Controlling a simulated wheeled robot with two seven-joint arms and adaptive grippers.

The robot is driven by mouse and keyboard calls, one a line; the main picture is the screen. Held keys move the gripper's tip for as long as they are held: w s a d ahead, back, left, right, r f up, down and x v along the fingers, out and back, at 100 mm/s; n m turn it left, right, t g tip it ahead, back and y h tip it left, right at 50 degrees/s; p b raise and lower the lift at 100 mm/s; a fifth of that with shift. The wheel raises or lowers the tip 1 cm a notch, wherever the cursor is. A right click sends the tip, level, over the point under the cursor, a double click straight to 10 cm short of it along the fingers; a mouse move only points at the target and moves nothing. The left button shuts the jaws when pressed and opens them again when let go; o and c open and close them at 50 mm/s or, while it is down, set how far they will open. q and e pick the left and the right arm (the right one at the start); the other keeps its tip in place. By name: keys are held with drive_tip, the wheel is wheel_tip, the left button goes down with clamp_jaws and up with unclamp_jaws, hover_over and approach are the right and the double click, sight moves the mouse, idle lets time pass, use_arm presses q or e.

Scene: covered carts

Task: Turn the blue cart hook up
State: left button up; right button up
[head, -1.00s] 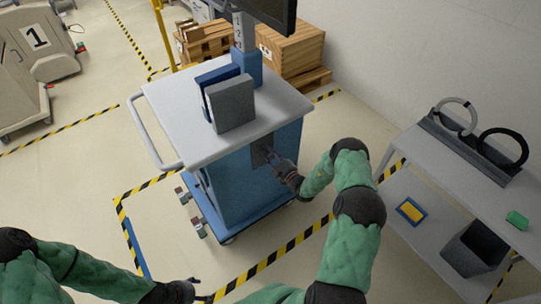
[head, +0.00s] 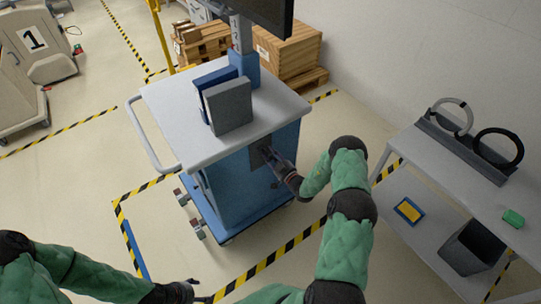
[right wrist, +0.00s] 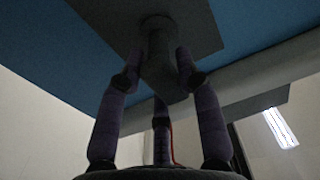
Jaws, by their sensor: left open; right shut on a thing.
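The blue cart (head: 235,185) stands in the middle of the head view, with a white top. A dark grey plate (head: 259,154) is on its side panel; in the right wrist view a dark hook piece (right wrist: 160,65) stands out from this plate (right wrist: 200,25). My right gripper (head: 274,160) is at the plate. In the right wrist view its fingers (right wrist: 158,78) are shut around the hook piece. The hook's tilt is hard to make out in the dim picture. My left gripper (head: 193,288) is open and empty, low over the floor at the bottom of the head view.
Binders (head: 228,106) and a monitor (head: 262,15) stand on the cart top. A grey side table (head: 450,180) with two rings is at the right. Wooden crates (head: 288,45) stand behind.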

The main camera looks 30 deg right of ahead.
drive_tip(key=shift+f, duration=0.1)
drive_tip(key=o, duration=1.2)
drive_tip(key=shift+c, duration=0.2)
drive_tip(key=shift+s, duration=0.15)
drive_tip(key=s, duration=1.1)
drive_tip(key=shift+s+d, duration=0.4)
drive_tip(key=shift+d, duration=0.05)
